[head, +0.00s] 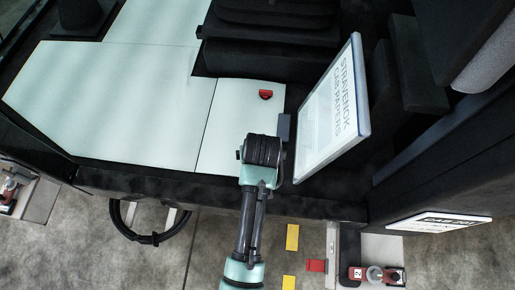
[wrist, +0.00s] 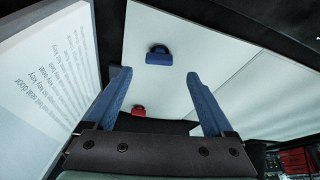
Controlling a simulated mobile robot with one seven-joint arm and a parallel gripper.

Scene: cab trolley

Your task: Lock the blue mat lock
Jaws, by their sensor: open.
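The blue mat lock (wrist: 159,56) is a small blue piece with a darker rounded top, on the white mat panel (wrist: 175,28) in the wrist view. In the head view it does not show; my arm's end covers that part of the panel. My gripper (wrist: 159,75) is open and empty, with its two blue fingers wide apart. The blue lock appears between and just beyond the fingertips, and I see no contact. In the head view only a grey-blue finger part (head: 284,127) shows beside my dark wrist.
A red lock (head: 265,94) sits on the same panel, farther in; the wrist view shows it too (wrist: 138,110). An upright "Stravenok cab papers" board (head: 335,100) stands close beside my gripper. Dark seat parts (head: 265,40) lie behind. Large white panels (head: 120,100) stretch left.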

